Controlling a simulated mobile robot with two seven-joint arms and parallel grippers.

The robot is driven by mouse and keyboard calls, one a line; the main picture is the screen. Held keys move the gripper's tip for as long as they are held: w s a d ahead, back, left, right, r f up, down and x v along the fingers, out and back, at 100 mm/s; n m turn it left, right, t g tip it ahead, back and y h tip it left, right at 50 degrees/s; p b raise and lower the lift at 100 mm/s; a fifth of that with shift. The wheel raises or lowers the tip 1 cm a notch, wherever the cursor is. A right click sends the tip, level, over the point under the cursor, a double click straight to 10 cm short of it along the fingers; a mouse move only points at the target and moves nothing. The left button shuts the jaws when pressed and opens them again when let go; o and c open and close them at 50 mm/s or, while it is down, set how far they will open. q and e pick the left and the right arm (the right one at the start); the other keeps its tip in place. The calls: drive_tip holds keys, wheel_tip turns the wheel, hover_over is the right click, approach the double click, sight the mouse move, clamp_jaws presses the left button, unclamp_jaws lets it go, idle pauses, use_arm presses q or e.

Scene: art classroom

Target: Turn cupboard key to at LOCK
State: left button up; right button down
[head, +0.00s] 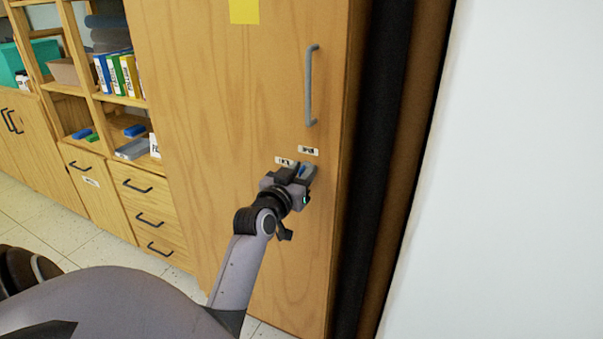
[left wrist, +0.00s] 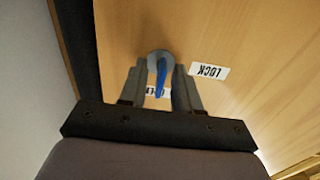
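The cupboard key (left wrist: 161,76) is blue and sits in a round silver lock (left wrist: 158,58) on the wooden cupboard door (head: 232,120). Its blue also shows in the head view (head: 302,170). The blue part points towards the label between my fingers. My left gripper (left wrist: 158,80) is at the door with one finger on each side of the key; gaps show between fingers and key. It also shows in the head view (head: 293,173). The LOCK label (left wrist: 208,71) is beside the lock, at its upper left in the head view (head: 284,161). A second label (head: 308,150) above the lock is partly hidden in the wrist view.
A grey vertical handle (head: 311,86) is on the door above the lock. Dark vertical panels (head: 378,150) and a white wall (head: 510,180) stand to the right. Open shelves with books (head: 118,75) and drawers (head: 148,205) are at left. Tiled floor (head: 60,232) shows below.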

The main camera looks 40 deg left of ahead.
use_arm(q)
clamp_jaws()
